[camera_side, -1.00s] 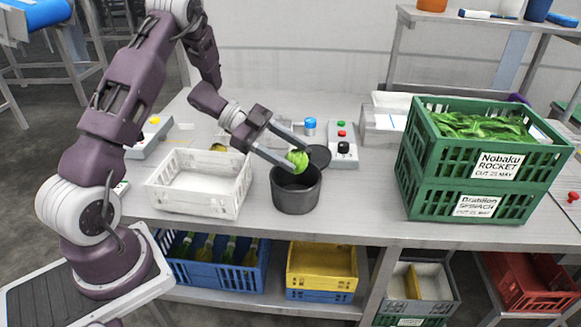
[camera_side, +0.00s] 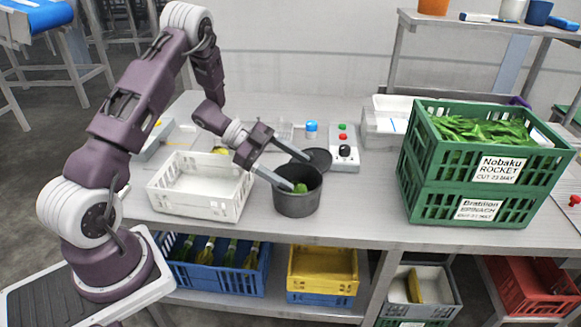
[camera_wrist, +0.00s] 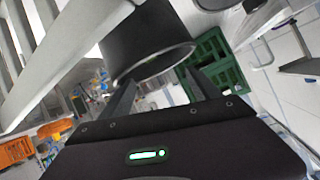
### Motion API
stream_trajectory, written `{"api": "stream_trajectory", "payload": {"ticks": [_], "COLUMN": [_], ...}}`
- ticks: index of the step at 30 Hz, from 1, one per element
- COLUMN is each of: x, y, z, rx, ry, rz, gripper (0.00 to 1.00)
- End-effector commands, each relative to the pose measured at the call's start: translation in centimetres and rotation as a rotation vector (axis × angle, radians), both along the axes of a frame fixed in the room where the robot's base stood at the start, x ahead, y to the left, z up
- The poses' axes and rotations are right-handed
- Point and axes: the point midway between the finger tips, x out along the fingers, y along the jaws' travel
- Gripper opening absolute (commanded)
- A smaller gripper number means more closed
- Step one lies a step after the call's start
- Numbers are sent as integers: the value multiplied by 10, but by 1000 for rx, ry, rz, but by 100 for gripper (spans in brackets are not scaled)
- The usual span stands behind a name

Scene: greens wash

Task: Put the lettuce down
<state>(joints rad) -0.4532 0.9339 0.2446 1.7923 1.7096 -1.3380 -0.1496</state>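The green lettuce (camera_side: 300,188) is inside the dark round pot (camera_side: 297,206), mostly hidden by its wall. My gripper (camera_side: 300,175) reaches down over the pot's left rim from the upper left. Its two fingers look spread apart, with the lettuce low beside the nearer fingertip. In the wrist view my fingers (camera_wrist: 162,92) are also apart, beside the dark pot (camera_wrist: 150,45), whose outside shows. The lettuce is not visible in the wrist view.
A white crate (camera_side: 200,205) stands just left of the pot. A dark round lid (camera_side: 318,158) lies behind it, near a button box (camera_side: 343,150). Stacked green crates (camera_side: 482,165) with leaves stand at right. The bench between pot and green crates is clear.

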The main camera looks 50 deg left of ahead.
Motion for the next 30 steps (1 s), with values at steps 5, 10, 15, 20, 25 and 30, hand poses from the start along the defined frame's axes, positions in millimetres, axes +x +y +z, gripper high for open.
{"api": "stream_trajectory", "payload": {"ticks": [5,10,15,20,25,30], "x": [0,0,-13,-36,-53,-37], "y": [0,0,23,58,83,89], "z": [0,5,26,46,61,78], "rx": [0,1,0,1,0,57], "ry": [0,-2,-2,-2,0,-51], "rz": [0,-1,6,5,2,56], "gripper": [75,75,75,75,75,75]}}
